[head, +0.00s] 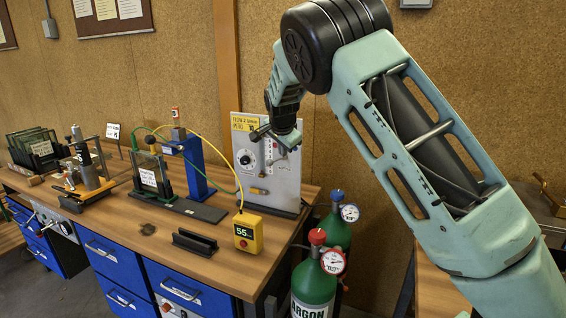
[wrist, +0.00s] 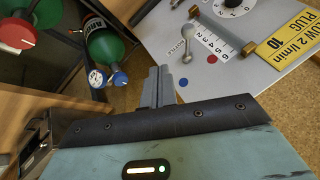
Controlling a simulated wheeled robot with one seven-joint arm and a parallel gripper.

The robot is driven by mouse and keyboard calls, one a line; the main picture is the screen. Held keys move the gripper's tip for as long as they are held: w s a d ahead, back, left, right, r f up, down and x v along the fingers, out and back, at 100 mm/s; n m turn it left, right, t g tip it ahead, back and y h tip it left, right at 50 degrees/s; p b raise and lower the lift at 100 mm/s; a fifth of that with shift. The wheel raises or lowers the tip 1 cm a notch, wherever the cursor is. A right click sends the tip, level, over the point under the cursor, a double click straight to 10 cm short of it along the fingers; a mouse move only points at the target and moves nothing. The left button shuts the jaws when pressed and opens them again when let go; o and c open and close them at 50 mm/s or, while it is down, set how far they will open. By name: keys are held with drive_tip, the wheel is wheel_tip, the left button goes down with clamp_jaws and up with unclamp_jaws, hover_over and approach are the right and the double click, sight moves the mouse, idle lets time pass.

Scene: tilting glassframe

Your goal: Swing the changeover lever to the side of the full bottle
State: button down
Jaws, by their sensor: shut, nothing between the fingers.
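A grey panel (head: 268,185) stands upright at the bench's right end. In the wrist view, a small grey lever with a ball end (wrist: 187,56) sits on the panel (wrist: 222,72), near a red dot (wrist: 212,58) and a blue dot (wrist: 183,82). I take it for the changeover lever. Two green bottles stand right of the bench: the front one (head: 313,285) has a red knob, the rear one (head: 335,228) a blue knob. Their gauges (head: 333,261) (head: 350,213) are too small to read. My gripper (head: 289,142) is shut and empty before the panel; its fingertips (wrist: 160,72) appear apart from the lever.
A brass-ended bar (wrist: 222,29) projects from the panel near a scale and dial. A yellow meter (head: 247,232) reading 55 and a dark holder (head: 195,242) are on the bench (head: 150,228). A blue stand (head: 192,165) and glass frames stand farther left. A cork wall is behind the panel.

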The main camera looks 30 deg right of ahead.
drive_tip(key=shift+v, duration=1.65)
